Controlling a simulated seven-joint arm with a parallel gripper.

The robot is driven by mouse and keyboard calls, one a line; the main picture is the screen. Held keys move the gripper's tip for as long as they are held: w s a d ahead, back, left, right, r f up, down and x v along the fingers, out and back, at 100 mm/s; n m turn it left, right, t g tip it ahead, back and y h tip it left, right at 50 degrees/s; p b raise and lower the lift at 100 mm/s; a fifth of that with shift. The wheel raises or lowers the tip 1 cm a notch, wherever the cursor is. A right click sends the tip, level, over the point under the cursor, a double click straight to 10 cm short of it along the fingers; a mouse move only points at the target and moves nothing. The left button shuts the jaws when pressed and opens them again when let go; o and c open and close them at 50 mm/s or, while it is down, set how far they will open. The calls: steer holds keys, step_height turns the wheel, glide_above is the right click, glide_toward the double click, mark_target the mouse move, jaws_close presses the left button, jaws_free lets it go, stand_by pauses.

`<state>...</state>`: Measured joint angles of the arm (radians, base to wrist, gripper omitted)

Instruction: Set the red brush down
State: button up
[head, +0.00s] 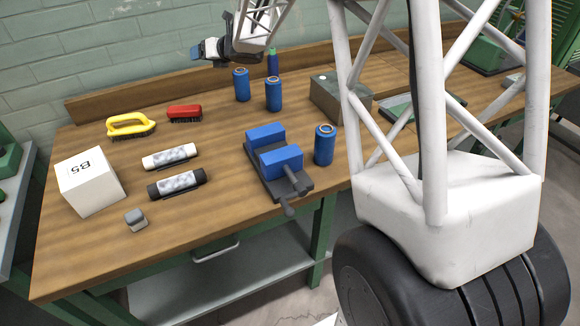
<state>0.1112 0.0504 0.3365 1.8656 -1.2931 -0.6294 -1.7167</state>
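The red brush (184,112) rests on the wooden workbench (225,215) towards the back left, its dark bristles facing down. It lies to the right of a yellow-handled brush. My gripper (197,51) is higher in the picture, above and slightly right of the red brush, and clearly apart from it. It points to the left. The fingers are small and seen at an angle, so I cannot tell whether they are open or shut. I see no brush in it.
A yellow-handled brush (131,125), a white box (90,183), two rollers (170,156), a grey block (136,218) and a blue vise (277,158) stand on the bench. Several blue cans (324,145) and a grey-green box (340,96) are farther right. The front middle is clear.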

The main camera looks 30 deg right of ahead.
steer(key=s+d+r+m+h, duration=0.2)
steer(key=s+m+h, duration=0.1)
steer(key=s+m, duration=0.4)
steer(key=s+d+r+m+g+h, duration=0.1)
steer(key=s+d+r+m+h, duration=0.15)
steer(key=s+m, duration=0.4)
steer(key=s+d+r+m+h, duration=0.2)
steer(key=s+r+m+h, duration=0.1)
steer(key=s+m, duration=0.45)
steer(key=s+a+f+m+g, duration=0.1)
steer(key=s+m, duration=0.4)
steer(key=s, duration=0.6)
steer(key=s+a+f+m+g+y, duration=0.1)
steer(key=s+a+f+m+g, duration=0.1)
steer(key=s, duration=0.9)
steer(key=s+a+f+m+g, duration=0.2)
steer(key=s+f+m+g, duration=0.2)
steer(key=s+m, duration=0.5)
steer(key=shift+s+a+g, duration=0.2)
steer(key=shift+s+g, duration=0.2)
steer(key=shift+s, duration=0.85)
